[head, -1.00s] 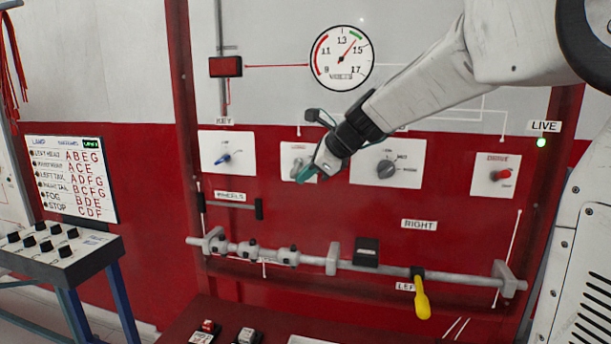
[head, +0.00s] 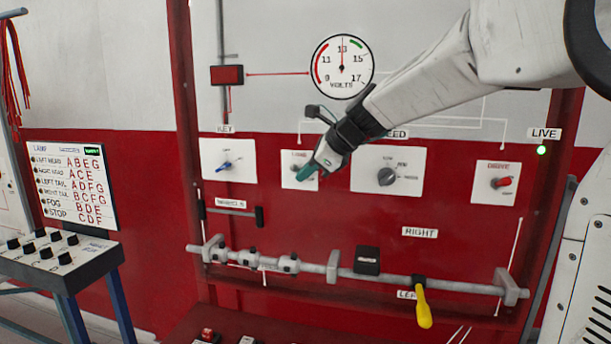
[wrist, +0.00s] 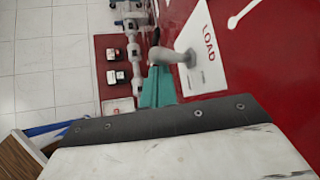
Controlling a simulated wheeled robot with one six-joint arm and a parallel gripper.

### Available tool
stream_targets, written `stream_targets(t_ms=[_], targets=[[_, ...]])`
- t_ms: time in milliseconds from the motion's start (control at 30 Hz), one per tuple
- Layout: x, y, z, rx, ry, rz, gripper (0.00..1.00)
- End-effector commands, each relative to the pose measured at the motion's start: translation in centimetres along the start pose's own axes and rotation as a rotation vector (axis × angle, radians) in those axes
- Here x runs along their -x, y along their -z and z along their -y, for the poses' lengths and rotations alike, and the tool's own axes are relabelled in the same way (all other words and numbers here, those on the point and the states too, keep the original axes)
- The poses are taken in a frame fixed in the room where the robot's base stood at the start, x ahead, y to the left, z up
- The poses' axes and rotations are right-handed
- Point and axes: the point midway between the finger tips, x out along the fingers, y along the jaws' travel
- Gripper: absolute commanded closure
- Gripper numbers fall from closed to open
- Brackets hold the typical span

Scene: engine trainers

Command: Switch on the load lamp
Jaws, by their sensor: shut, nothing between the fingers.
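The load switch plate (head: 290,180) is a small white panel on the red board in the head view, partly hidden behind my gripper. In the wrist view the plate (wrist: 205,62) reads LOAD and carries a grey toggle lever (wrist: 176,57). My gripper (head: 305,172) has teal fingertips and is shut and empty. The fingertips (wrist: 158,86) are right by the lever in the wrist view; I cannot tell whether they touch it. The voltmeter (head: 342,67) needle points near 13. No separate load lamp can be made out.
The key switch plate (head: 228,158) is to the left; the speed dial (head: 387,177) and a red-knobbed switch (head: 501,183) are to the right. A grey rail (head: 313,268) with a yellow handle (head: 423,308) runs below. A green LIVE light (head: 542,150) glows.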

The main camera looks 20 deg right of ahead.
Motion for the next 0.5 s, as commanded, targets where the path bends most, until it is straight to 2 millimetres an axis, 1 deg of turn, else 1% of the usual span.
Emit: stream_targets(t_ms=[200,500], targets=[[0.57,-0.56,0.27,0.002,0.001,0.000,1.00],[0.91,-0.81,0.39,0.003,0.006,0.004,1.00]])
